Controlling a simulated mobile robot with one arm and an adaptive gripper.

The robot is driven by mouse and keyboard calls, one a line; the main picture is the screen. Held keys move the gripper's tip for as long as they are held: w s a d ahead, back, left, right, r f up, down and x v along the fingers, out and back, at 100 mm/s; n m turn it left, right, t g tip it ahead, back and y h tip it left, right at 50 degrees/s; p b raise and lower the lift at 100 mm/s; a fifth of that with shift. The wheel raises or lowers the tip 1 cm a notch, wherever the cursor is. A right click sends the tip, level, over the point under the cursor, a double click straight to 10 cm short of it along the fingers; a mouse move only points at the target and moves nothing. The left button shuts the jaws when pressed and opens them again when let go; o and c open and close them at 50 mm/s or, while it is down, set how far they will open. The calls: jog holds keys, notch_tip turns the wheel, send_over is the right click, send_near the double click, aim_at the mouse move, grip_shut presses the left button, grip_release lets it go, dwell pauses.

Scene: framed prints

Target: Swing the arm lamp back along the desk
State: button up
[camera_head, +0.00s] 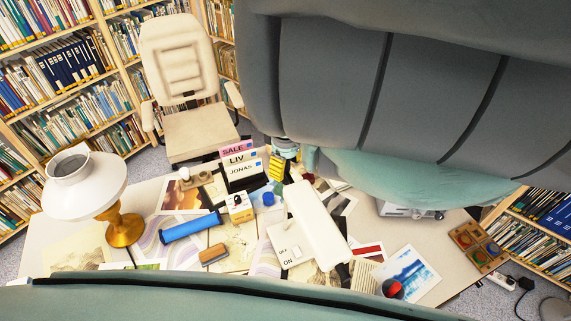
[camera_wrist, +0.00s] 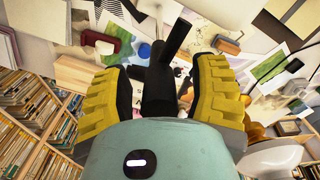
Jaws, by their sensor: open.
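A long white lamp-like head (camera_head: 318,225) lies slantwise over the middle of the desk, beside a white OFF/ON switch plate (camera_head: 288,246). I take it for the arm lamp; its arm is not clear in the head view. My gripper (camera_head: 279,166) is at the desk's back edge beside the name signs, partly hidden by my arm. In the wrist view its yellow fingers (camera_wrist: 165,88) stand apart. A dark post with a slanted black bar (camera_wrist: 178,38) shows between them; I cannot tell whether it belongs to the lamp or whether the fingers touch it.
A white-shaded lamp with a brass base (camera_head: 124,228) stands at left. Signs (camera_head: 240,168), a blue cylinder (camera_head: 190,227), a yellow box (camera_head: 239,207) and prints (camera_head: 408,275) crowd the desk. A chair (camera_head: 190,80) stands behind; bookshelves surround. A wooden tray (camera_head: 478,246) is at right.

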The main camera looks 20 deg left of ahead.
dwell(0.3)
grip_shut()
dwell(0.4)
